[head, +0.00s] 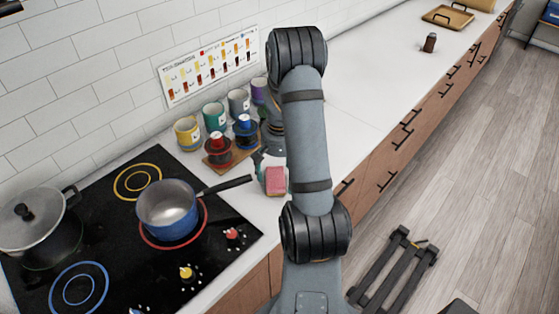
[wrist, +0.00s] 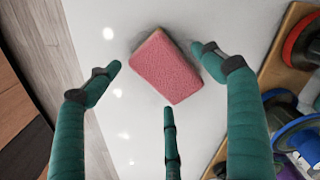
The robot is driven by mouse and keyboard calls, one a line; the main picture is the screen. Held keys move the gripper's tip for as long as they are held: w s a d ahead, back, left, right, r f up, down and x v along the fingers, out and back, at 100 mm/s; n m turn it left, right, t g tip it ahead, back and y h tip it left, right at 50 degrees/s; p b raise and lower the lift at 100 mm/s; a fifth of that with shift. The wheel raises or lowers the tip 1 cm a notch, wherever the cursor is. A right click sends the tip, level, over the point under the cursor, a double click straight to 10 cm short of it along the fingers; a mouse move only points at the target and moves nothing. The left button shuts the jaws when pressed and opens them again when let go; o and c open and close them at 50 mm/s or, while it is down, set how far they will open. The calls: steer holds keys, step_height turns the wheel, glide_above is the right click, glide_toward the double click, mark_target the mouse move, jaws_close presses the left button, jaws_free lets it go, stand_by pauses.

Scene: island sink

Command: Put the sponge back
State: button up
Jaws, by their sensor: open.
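The sponge (head: 276,180) is a pink block on the white countertop, just right of the stove. In the wrist view, the pink sponge (wrist: 165,68) lies at a slant, with its textured pink face toward the camera. My gripper (wrist: 157,74) has green fingers spread open around the sponge, one at its left, one at its right and one below it in the picture. No finger clearly touches it, and how far above the counter the fingertips are is hard to tell. In the head view my arm hides most of the gripper. No holder for the sponge can be made out.
A wooden board (head: 231,155) with red and blue lidded items stands close by, and its edge shows near the right finger (wrist: 289,82). Several colored mugs (head: 214,117) line the wall. A blue saucepan (head: 168,211) on the stove points its handle toward the sponge.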

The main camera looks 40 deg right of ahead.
mark_target(279, 177)
step_height(279, 177, up, 11)
stand_by(0.3)
steer(key=shift+o, duration=0.9)
steer(key=shift+c, duration=0.5)
